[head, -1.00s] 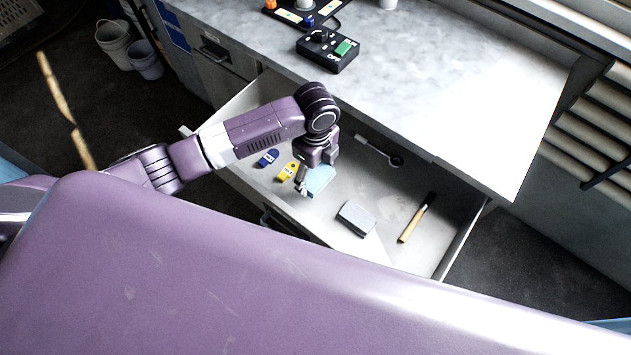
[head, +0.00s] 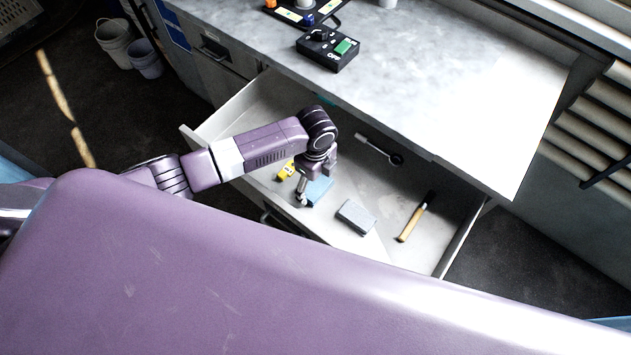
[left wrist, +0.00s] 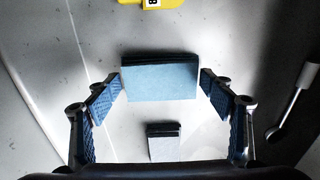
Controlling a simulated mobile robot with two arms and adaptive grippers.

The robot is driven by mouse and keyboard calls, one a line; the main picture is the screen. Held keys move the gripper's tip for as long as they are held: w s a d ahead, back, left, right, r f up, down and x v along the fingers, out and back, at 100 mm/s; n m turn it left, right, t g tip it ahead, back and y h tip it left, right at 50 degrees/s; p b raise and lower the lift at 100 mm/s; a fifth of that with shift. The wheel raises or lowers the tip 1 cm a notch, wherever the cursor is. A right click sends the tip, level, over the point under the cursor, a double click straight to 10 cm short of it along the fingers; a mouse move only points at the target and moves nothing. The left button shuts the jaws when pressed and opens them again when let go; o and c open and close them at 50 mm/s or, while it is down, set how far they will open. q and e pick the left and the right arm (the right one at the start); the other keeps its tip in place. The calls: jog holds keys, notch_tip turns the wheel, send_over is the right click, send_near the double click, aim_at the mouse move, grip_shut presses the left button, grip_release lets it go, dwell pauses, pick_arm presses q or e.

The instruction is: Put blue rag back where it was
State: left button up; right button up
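The blue rag (head: 320,191) is a light blue folded block over the left-middle part of the open drawer (head: 408,262). My left gripper (head: 306,196) points down into the drawer with its fingers at the rag. I cannot tell whether the rag touches the drawer floor. My right gripper is not in view.
A yellow tag (head: 286,170) lies left of the rag. A grey block (head: 356,217), a wooden-handled tool (head: 416,218) and a spoon-like tool (head: 379,149) lie to the right. The countertop (head: 440,90) overhangs the drawer's back. A black switch box (head: 327,48) stands on it.

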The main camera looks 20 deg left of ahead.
aim_at(316, 185)
pick_arm(q)
jog(key=shift+o, duration=1.4)
jog(key=shift+r, duration=0.15)
notch_tip(316, 185, up, 12)
jog(key=shift+b, duration=0.3)
